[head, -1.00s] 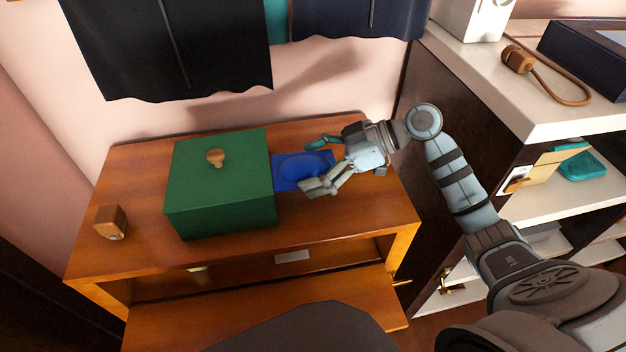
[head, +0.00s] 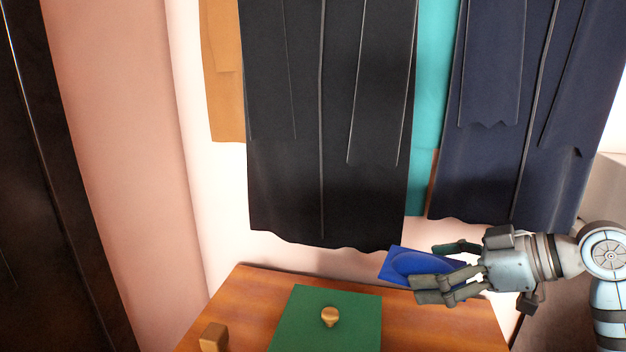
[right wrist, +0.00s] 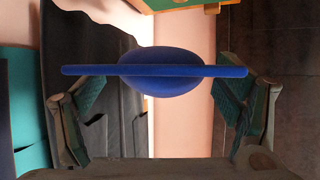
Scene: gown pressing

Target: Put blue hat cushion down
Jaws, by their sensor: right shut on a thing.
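The blue hat cushion (head: 400,262) is a flat blue square with a rounded bulge in its middle. My right gripper (head: 428,268) is shut on it and holds it, tilted in the head view, above the right part of the wooden table (head: 235,295). In the right wrist view the cushion (right wrist: 160,71) shows edge-on between the two green finger pads, with the bulge on both sides of its flat plate. My left gripper is not in view.
A green box (head: 300,330) with a wooden knob stands on the table left of the cushion. A small wooden block (head: 213,337) is at its left. Black (head: 330,130) and navy (head: 510,120) gowns hang behind, close to the cushion.

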